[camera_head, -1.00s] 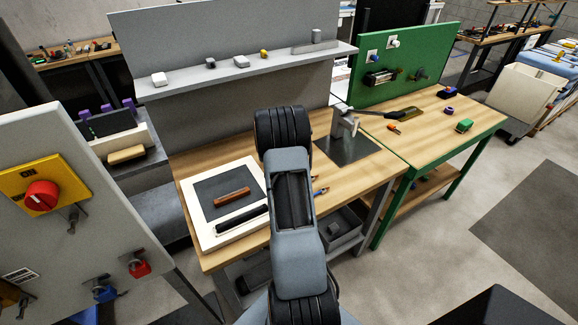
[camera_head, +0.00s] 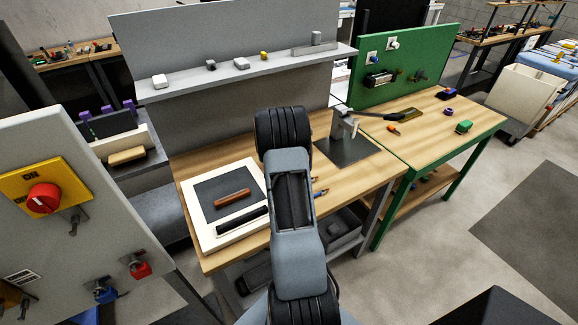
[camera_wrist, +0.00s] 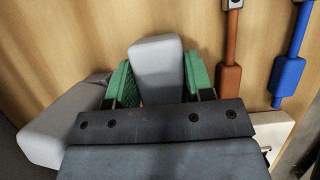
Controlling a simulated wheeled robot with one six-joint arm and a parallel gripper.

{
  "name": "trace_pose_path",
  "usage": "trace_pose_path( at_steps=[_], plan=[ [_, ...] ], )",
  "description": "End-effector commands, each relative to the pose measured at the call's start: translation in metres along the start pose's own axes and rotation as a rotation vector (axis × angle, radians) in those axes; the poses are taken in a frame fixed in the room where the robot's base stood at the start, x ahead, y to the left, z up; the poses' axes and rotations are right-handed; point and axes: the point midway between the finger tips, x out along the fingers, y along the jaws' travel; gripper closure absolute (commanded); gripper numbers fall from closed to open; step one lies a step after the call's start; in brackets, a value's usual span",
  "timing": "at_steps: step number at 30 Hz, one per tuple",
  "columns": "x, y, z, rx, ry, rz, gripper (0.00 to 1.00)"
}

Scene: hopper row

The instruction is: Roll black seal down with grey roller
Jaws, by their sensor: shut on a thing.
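In the wrist view my gripper (camera_wrist: 158,82) is shut on a grey block-shaped part (camera_wrist: 157,58), held between its two green finger pads above the wooden bench top. It looks like part of the grey roller, but its lower end is hidden by my gripper body. Another grey rounded piece (camera_wrist: 62,122) shows at the left; I cannot tell whether it joins the held part. In the head view a black strip (camera_head: 242,219), likely the black seal, lies along the front of a white frame (camera_head: 200,222). My gripper is hidden behind my arm there.
A brown bar (camera_head: 232,197) lies on the frame's dark panel. A brown-handled tool (camera_wrist: 229,60) and a blue-handled tool (camera_wrist: 288,78) lie beside my gripper. A grey fixture (camera_head: 344,124) stands on a dark plate at the bench's right. A grey shelf (camera_head: 250,68) runs behind.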

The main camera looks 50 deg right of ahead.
Motion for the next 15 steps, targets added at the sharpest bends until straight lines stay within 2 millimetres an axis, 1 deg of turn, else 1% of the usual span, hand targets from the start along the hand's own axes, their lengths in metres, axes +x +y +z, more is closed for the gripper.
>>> trace_pose_path(
  at_steps=[8, 15],
  plan=[
    [-0.002, 0.0, 0.001, 0.0, 0.0, 0.001, 0.81],
    [-0.014, 0.0, 0.006, 0.0, -0.001, 0.001, 0.81]
  ],
)
